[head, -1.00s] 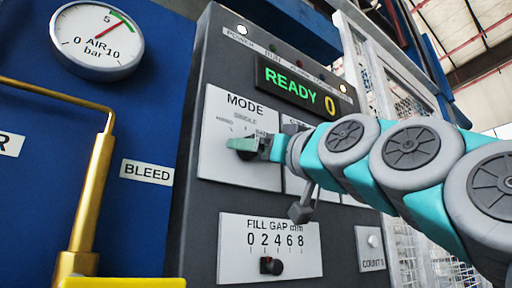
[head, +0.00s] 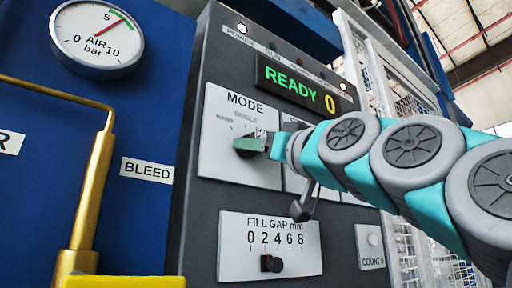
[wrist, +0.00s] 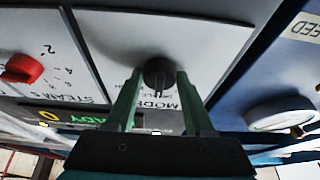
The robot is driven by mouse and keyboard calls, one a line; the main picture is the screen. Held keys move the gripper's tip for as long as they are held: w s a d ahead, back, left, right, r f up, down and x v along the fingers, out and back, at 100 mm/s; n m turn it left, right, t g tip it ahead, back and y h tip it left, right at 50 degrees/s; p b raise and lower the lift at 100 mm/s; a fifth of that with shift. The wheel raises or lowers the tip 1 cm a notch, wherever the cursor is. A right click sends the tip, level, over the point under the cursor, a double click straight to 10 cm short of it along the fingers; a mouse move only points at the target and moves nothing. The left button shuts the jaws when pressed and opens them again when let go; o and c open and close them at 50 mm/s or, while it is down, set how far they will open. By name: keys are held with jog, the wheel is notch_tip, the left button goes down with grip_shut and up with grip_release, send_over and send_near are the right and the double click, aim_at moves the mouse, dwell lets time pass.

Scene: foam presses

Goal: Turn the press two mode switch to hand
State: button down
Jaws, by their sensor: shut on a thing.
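The mode switch (wrist: 158,73) is a dark round knob with a raised bar, on a white plate (head: 235,105) labelled MODE. In the wrist view its bar points down toward the upside-down lettering, roughly at the middle mark; the exact position is unclear. My gripper (head: 250,146) reaches in from the right in the head view and is shut on the knob, largely hiding it there. In the wrist view one green finger stands on each side of it. The HAND mark is small, at the plate's left in the head view. No press number is readable.
A FILL GAP slider (head: 271,264) is below. A brass pipe (head: 92,190) and a pressure gauge (head: 97,38) are at left. A red knob (wrist: 21,68) is beside the mode plate.

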jog(key=shift+f+n+b, duration=0.1)
jog(key=shift+n+b, duration=0.4)
jog(key=shift+b, duration=0.15)
jog(key=n+g+y+b, duration=0.1)
jog(key=n, duration=0.1)
jog(key=n+y+b, duration=0.1)
jog(key=n, duration=0.1)
jog(key=n+g, duration=0.1)
jog(key=n, duration=0.1)
jog(key=shift+w+d+r+g+y+b, duration=0.1)
jog(key=shift+d+r+g+y+b, duration=0.2)
jog(key=shift+y+b, duration=0.1)
jog(key=shift+n+g+y+p, duration=0.35)
jog(key=shift+n+g, duration=0.25)
jog(key=shift+n, duration=0.7)
jog(key=shift+r, duration=0.1)
jog(key=shift+w, duration=0.1)
jog(key=shift+n, duration=0.4)
jog(key=shift+n+g+p, duration=0.8)
jog(key=shift+n+p, duration=0.3)
jog(key=shift+n, duration=0.2)
dwell(1.7)
